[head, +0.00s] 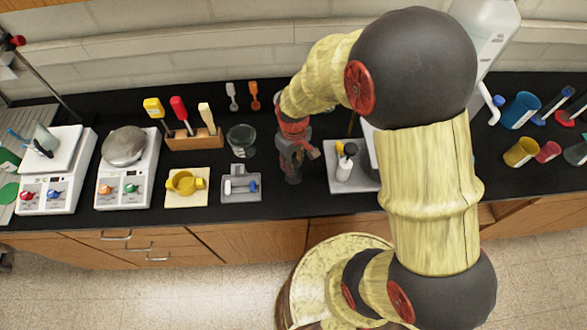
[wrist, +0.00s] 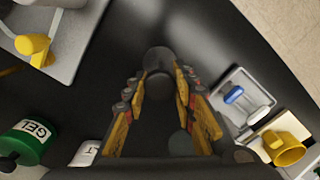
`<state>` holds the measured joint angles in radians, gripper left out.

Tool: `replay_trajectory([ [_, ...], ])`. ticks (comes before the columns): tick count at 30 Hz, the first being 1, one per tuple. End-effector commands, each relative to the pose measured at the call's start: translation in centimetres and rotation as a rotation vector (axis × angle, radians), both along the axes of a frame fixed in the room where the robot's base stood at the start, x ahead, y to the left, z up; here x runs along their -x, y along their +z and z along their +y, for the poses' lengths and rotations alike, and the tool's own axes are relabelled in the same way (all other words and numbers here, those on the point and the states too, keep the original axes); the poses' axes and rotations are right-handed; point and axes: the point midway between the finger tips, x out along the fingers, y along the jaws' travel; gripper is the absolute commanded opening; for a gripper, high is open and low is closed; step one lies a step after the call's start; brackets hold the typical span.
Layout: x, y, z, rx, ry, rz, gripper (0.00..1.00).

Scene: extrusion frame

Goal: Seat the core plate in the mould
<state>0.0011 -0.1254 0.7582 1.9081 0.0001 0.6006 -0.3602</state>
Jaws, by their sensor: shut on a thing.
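My gripper (head: 293,172) hangs over the black bench, between a small grey tray and a larger grey tray. In the wrist view my gripper (wrist: 160,88) has its orange-and-dark fingers on both sides of a dark, rounded piece (wrist: 158,59) at the fingertips. It is shut on this piece, which blends into the black bench, so its full shape is unclear. I cannot tell whether it is the core plate. No mould can be picked out with certainty. The small grey tray (head: 240,196) holds a blue and a white piece; it also shows in the wrist view (wrist: 266,98).
A yellow mug (head: 186,182) on a pale board stands left of the small tray. A glass beaker (head: 241,139) stands behind that tray. The larger grey tray (head: 343,186) with a black-topped white item is at right. Two scales stand far left. Bare bench lies under my gripper.

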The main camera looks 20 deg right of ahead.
Motion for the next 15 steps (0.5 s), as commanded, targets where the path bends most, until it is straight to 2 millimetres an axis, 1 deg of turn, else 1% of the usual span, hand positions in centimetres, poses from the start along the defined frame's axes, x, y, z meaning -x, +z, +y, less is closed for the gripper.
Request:
replay_trajectory([
  [5,0.0,0.4,0.0,0.000,0.000,-0.001,0.00],
  [8,-0.1,1.3,0.0,0.000,0.000,-0.003,0.00],
  [12,-0.1,3.3,0.0,0.000,0.000,-0.005,0.00],
  [15,1.3,5.1,0.6,0.000,0.002,-0.006,0.00],
])
